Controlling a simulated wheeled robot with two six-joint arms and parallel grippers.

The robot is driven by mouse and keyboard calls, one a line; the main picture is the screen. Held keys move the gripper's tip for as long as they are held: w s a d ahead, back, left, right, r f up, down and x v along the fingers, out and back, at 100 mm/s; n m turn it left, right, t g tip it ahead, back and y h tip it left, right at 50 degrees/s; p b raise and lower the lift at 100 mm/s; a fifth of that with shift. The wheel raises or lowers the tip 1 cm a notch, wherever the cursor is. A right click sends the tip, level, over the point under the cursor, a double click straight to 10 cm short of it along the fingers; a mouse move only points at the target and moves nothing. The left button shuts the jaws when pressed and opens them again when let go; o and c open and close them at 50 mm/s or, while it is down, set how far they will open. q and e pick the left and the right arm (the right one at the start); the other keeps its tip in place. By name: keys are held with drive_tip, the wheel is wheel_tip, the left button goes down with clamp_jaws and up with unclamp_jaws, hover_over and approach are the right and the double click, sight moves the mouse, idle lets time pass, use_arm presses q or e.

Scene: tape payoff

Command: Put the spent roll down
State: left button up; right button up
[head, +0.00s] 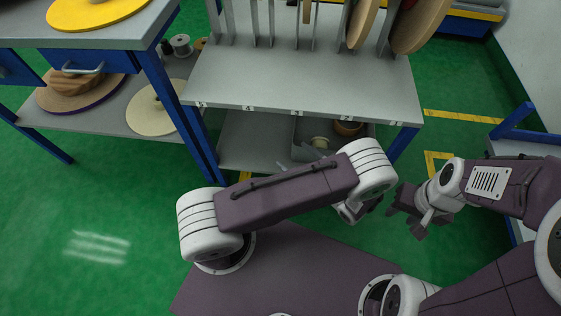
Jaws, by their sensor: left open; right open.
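My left gripper (371,205) is mostly hidden behind my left arm's elbow; only a dark edge by the white wrist shows, with no roll visible at it. My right gripper (410,211) is open and empty above the green floor, right of the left wrist. A pale spool (320,142) and a brown roll (348,128) are in or at a grey bin (301,133) on the lower shelf, partly covered by my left arm. I cannot tell whether either is the spent roll. Neither gripper visibly holds a roll.
The grey rack (300,85) has numbered slots, with large tan rolls (419,25) at its right. A workbench (110,36) with a yellow disc (90,12) stands at left, with more discs and small spools on its lower shelf (112,118). The green floor (90,210) at left is clear.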

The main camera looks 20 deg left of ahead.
use_arm(q)
drive_tip(key=s+a+r+n+g+h, duration=0.25)
drive_tip(key=s+n+g+h, duration=0.2)
drive_tip(key=n, duration=0.25)
drive_tip(key=s+a+r+n+g+h, duration=0.2)
drive_tip(key=s+a+n+g+h, duration=0.1)
drive_tip(key=s+n+g, duration=0.3)
drive_tip(key=r+n+t+h, duration=0.1)
drive_tip(key=n+h, duration=0.1)
drive_tip(key=n, duration=0.1)
drive_tip(key=d+r+n+t+h, duration=0.1)
drive_tip(key=r+n+h, duration=0.1)
drive_tip(key=n, duration=0.1)
drive_tip(key=r+n+t+h, duration=0.2)
drive_tip(key=n, duration=0.2)
drive_tip(key=shift+d+r, duration=0.2)
drive_tip(key=shift+d, duration=0.15)
